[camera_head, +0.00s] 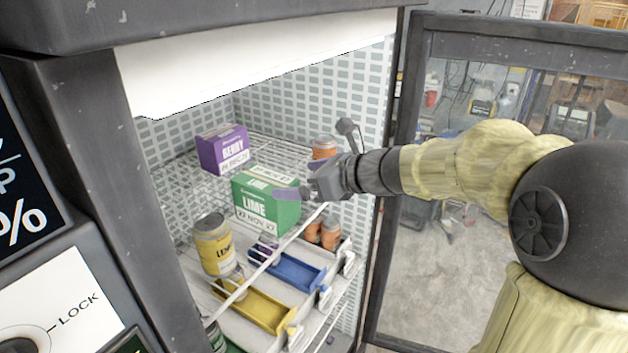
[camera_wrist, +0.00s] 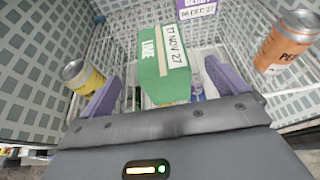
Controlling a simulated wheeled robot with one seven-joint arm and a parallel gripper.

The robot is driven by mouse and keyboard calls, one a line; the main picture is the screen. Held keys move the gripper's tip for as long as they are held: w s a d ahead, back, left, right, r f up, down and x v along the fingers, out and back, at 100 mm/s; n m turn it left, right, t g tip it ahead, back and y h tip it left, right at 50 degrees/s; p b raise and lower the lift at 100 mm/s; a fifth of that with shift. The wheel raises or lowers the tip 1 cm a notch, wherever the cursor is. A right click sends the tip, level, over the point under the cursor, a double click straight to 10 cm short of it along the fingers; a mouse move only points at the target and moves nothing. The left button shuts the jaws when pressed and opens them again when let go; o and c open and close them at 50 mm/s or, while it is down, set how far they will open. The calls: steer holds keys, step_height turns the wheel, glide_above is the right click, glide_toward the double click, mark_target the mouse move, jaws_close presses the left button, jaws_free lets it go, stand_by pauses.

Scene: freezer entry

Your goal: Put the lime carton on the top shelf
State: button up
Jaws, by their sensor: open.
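In the wrist view the carton (camera_wrist: 165,65) lies in line with the gap between my two purple fingers. My gripper (camera_head: 297,181) is open at the carton's right end, and one finger overlaps the carton's front in the head view. I cannot tell whether either finger touches the carton. The wrist view shows my gripper (camera_wrist: 160,75) with a finger on each side.
A purple berry carton (camera_head: 222,149) stands behind on the shelf. A yellow can (camera_head: 213,245) is at the left front, an orange can (camera_head: 324,147) at the right. Blue (camera_head: 290,271) and yellow (camera_head: 255,307) bins sit below. The open glass door (camera_head: 440,240) is at right.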

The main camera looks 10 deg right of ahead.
steer(key=v, duration=0.2)
steer(key=shift+s+d+r, duration=0.1)
steer(key=shift+s+d, duration=0.1)
steer(key=shift+d, duration=0.05)
stand_by(0.5)
steer(key=s+d+f+n+g+h, duration=0.2)
steer(key=s+d+f+n+h, duration=0.2)
steer(key=s+f+n, duration=0.4)
steer(key=s+d+f+n+g+h, duration=0.3)
steer(key=s+f+n, duration=0.6)
steer(key=f+n, duration=0.6)
steer(key=d+n+h, duration=0.2)
steer(key=h, duration=0.1)
steer(key=shift+s+f+n+g+h, duration=0.2)
steer(key=shift+f+n+g+h, duration=0.05)
steer(key=shift+n+g+h, duration=0.05)
